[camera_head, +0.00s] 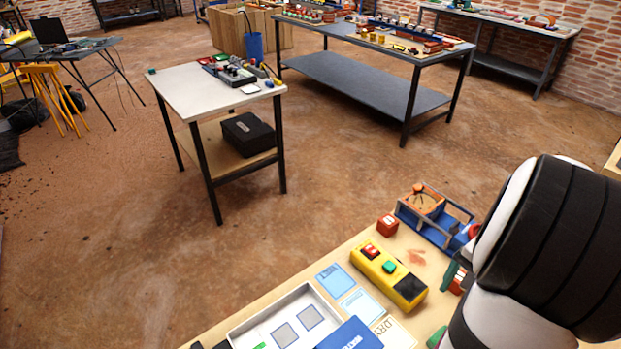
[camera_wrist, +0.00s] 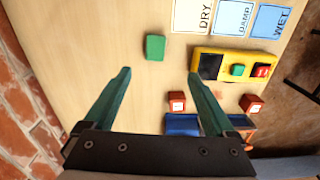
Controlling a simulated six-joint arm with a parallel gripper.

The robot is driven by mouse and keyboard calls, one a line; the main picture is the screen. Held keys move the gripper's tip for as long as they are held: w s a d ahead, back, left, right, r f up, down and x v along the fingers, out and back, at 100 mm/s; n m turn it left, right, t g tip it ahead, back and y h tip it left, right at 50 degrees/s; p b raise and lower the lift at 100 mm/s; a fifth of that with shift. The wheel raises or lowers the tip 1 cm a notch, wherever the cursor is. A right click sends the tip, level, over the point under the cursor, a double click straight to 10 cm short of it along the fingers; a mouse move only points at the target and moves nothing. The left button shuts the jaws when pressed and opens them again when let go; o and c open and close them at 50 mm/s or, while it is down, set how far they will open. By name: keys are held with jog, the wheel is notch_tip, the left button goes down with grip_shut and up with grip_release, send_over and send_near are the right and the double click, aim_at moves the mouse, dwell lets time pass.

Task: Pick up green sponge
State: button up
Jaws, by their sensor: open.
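The green sponge (camera_wrist: 155,47) lies flat on the light wooden bench in the wrist view, a small green block with nothing on it. In the head view a green piece (camera_head: 437,337) shows at the bottom edge, partly hidden by my arm, and looks like the same sponge. My gripper (camera_wrist: 160,73) is open and empty, its two teal fingers spread. In the wrist view the sponge appears just beyond the fingertips, between their lines and apart from both. In the head view my arm hides most of the gripper.
A yellow control box (camera_wrist: 236,65) with red and green buttons lies right of the sponge. Cards marked DRY (camera_wrist: 193,15), DAMP (camera_wrist: 232,17) and WET (camera_wrist: 271,19) lie beyond. Red cubes (camera_wrist: 176,101) and a blue fixture (camera_head: 437,222) are nearby. A white tray (camera_head: 240,334) stands at lower left.

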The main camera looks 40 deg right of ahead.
jog(key=f, duration=1.1)
jog(key=s+f, duration=0.1)
jog(key=f, duration=0.4)
jog(key=shift+d+f, duration=0.15)
jog(key=shift+d, duration=0.1)
jog(key=c, duration=1.4)
jog(key=r, duration=0.4)
jog(key=shift+s+r, duration=0.2)
jog(key=shift+r, duration=0.1)
jog(key=s+a+r, duration=0.1)
jog(key=s+r, duration=0.1)
jog(key=s, duration=0.1)
jog(key=s+a+r, duration=0.1)
jog(key=s+r, duration=0.1)
jog(key=s, duration=0.2)
jog(key=s+a+r, duration=0.2)
jog(key=s, duration=0.1)
jog(key=shift+s+a+r, duration=0.1)
jog(key=shift+s+r, duration=0.1)
jog(key=shift+r, duration=0.05)
